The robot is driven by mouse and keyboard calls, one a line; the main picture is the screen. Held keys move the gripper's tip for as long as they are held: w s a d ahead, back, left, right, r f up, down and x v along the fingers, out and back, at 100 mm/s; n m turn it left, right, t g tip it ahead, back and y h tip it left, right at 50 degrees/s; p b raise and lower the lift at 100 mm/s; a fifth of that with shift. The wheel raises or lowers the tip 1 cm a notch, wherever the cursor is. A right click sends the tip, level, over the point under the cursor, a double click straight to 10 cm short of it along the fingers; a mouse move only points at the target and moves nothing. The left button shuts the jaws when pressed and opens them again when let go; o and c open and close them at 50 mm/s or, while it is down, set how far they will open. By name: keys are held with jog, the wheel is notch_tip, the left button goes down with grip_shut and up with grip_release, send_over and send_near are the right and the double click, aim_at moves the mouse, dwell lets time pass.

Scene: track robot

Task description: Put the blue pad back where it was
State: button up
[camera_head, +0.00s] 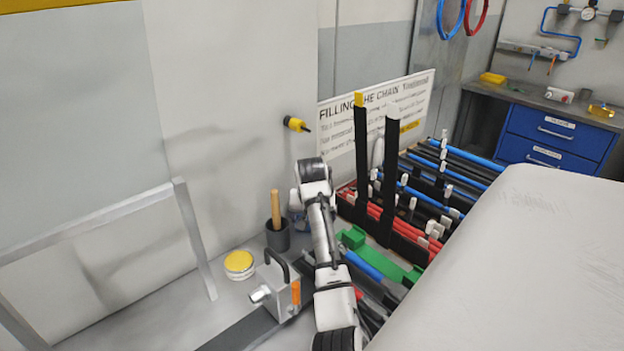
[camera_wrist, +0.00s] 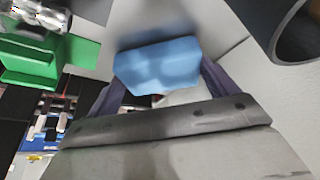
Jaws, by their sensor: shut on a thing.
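The blue pad (camera_wrist: 157,66) is a small block with rounded edges. In the wrist view it sits between the two dark fingers of my gripper (camera_wrist: 160,84), which is shut on it. A pale grey surface lies beyond the pad; I cannot tell whether the pad touches it. In the head view my arm reaches towards the wall, and its links mostly hide the gripper and pad. The pad's former place cannot be made out.
A dark cup (camera_head: 278,240) with a wooden handle stands left of my arm and shows in the wrist view (camera_wrist: 287,40). A yellow-lidded tin (camera_head: 239,262) and a metal box (camera_head: 275,287) stand nearby. A green holder (camera_head: 352,238) and a rack of red and blue bars lie right.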

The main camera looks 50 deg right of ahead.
jog(key=o, duration=0.9)
jog(key=shift+f, duration=0.1)
jog(key=shift+c, duration=0.2)
jog(key=v, duration=1.2)
jog(key=shift+r, duration=0.2)
